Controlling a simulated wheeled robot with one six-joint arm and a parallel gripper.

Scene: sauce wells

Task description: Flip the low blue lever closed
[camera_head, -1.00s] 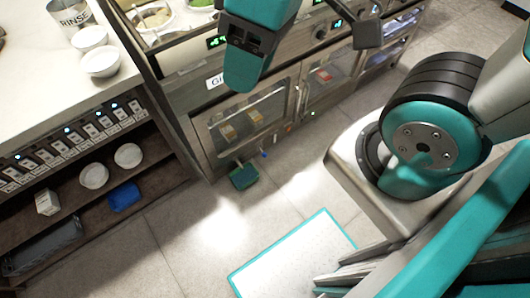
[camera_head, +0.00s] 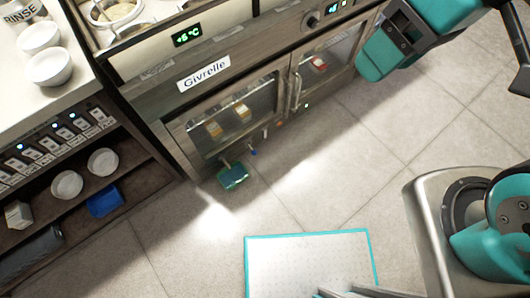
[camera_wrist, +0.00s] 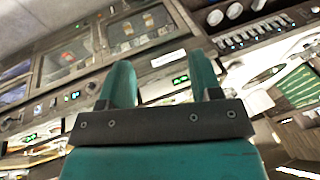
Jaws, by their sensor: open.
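The low blue lever (camera_head: 253,151) is a small blue piece under the front of the steel cabinet, close to the floor. It is too small to tell which way it points. It stands just right of a shallow teal tray on the floor. My gripper (camera_wrist: 162,82) shows in the wrist view with its two teal fingers apart and nothing between them. The wrist view is tilted toward the counter and cabinet fronts, and I cannot make out the lever there. In the head view, a teal part of my arm is at the upper right, well apart from the lever.
The teal tray (camera_head: 233,176) lies on the floor by the cabinet (camera_head: 200,115), which has glass doors. Left is a shelf unit (camera_head: 150,180) with white bowls and a blue container (camera_head: 105,201). A teal-edged white mat (camera_head: 300,262) lies in front. The floor between is clear.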

